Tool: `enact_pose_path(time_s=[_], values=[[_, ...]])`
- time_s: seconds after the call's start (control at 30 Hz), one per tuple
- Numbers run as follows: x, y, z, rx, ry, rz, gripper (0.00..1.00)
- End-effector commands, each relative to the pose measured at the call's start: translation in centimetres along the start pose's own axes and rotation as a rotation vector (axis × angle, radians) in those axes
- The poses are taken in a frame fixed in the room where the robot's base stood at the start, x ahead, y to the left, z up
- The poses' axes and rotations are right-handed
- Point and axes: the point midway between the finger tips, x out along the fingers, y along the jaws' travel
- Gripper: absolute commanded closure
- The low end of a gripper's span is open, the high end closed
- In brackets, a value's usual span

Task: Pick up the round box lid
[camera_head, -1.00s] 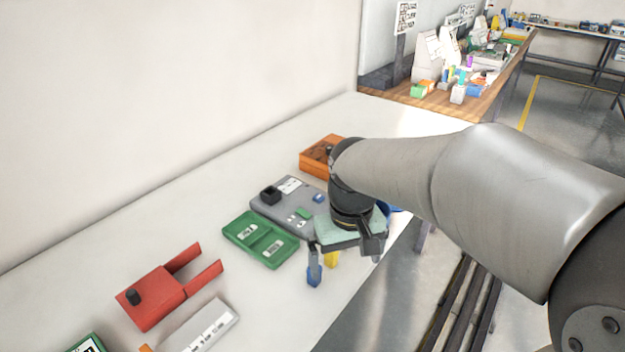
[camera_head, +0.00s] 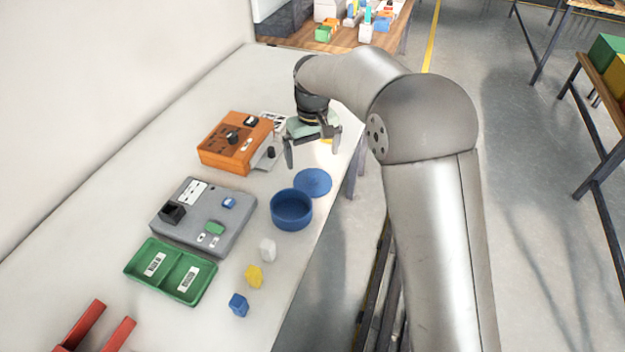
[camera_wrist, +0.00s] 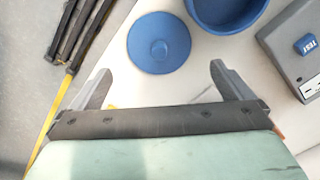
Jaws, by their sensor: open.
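The round box lid (camera_head: 313,182) is a flat blue disc lying on the white table, near its right edge. In the wrist view the lid (camera_wrist: 159,43) shows a small raised knob at its middle. The round blue box (camera_head: 291,209) stands open beside it, and part of it shows in the wrist view (camera_wrist: 226,8). My gripper (camera_head: 312,158) is open and empty above the table, beyond the lid in the head view. In the wrist view the lid lies ahead of the gap between my fingertips (camera_wrist: 160,75), apart from them.
An orange device (camera_head: 235,143) stands left of my gripper. A grey panel (camera_head: 204,217) and a green two-part tray (camera_head: 171,271) lie nearer. White (camera_head: 267,249), yellow (camera_head: 253,276) and blue (camera_head: 238,305) blocks lie near the table's right edge. The floor drops away right of the table.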

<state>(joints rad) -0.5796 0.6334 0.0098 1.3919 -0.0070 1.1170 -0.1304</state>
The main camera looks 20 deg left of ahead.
Motion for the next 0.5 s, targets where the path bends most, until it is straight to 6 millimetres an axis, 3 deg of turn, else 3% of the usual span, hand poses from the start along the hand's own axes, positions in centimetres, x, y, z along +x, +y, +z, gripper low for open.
enact_pose_path(time_s=[0.1,0.37,0.5], values=[[1.9,0.0,0.1,0.0,-0.003,0.0,0.0],[3.8,0.0,0.0,0.001,-0.001,-0.001,0.0],[5.8,0.0,-0.2,0.002,-0.004,-0.001,0.0]])
